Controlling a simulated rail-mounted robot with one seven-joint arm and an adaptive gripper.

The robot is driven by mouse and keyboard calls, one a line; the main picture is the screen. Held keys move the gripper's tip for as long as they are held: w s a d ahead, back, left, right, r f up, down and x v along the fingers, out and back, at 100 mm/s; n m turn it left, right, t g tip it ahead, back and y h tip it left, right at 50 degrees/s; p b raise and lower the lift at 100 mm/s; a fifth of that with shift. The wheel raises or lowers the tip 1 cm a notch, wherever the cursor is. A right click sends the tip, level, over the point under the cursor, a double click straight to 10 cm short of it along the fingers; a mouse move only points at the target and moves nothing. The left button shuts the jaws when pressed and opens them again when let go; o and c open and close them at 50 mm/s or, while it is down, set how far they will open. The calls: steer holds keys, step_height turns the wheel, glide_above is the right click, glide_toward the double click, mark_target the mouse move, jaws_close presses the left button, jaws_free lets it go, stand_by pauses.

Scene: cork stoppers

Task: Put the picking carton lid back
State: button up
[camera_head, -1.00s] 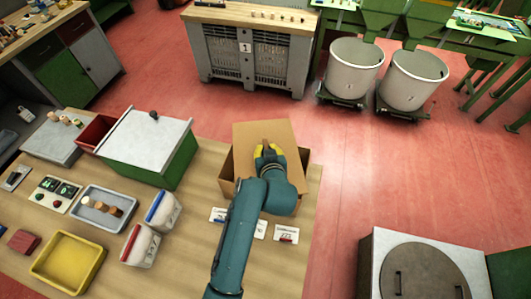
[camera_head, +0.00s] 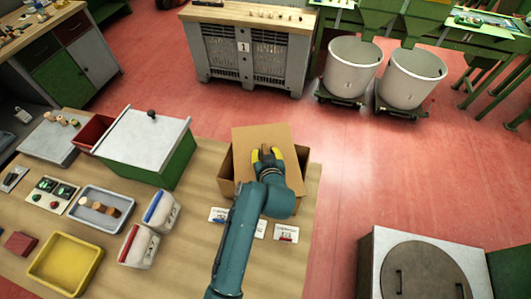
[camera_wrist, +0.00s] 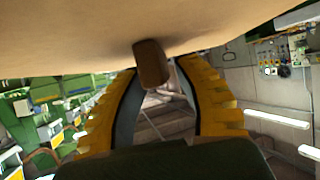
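The tan cardboard lid (camera_head: 246,143) lies over the open picking carton (camera_head: 226,180) in the head view. It sits askew, and dark gaps and carton walls show at its left and right. My gripper (camera_head: 268,152), with yellow fingers, is shut on the lid's brown knob. In the wrist view the knob (camera_wrist: 152,65) is between the two fingertips, and the lid's surface (camera_wrist: 80,35) fills the top. My arm hides the near part of the lid and carton. I cannot tell whether the lid touches the carton rim.
A green box with a grey lid (camera_head: 140,140) stands left of the carton. White label cards (camera_head: 286,233) lie in front of it. Two white bins (camera_head: 158,212), a grey tray (camera_head: 115,197) and a yellow tray (camera_head: 65,264) stand further left.

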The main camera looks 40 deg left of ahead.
steer(key=shift+r+p, duration=0.3)
steer(key=shift+r, duration=0.1)
steer(key=v, duration=1.2)
steer(key=shift+s+r, duration=0.1)
steer(key=shift+r, duration=0.05)
steer(key=w+d+r+m+t+h, duration=0.3)
steer(key=d+r+t, duration=0.2)
steer(key=d+r, duration=0.65)
steer(key=w+d+r+m+t+h, duration=0.25)
steer(key=d+r+t, duration=0.4)
steer(key=r, duration=0.75)
steer(key=s+d+r+m+t+h, duration=0.3)
steer(key=s+d+r+m+h, duration=0.2)
steer(key=d+r, duration=0.6)
steer(key=shift+s+d+r, duration=0.2)
steer(key=shift+s+r, duration=0.05)
steer(key=shift+s, duration=0.6)
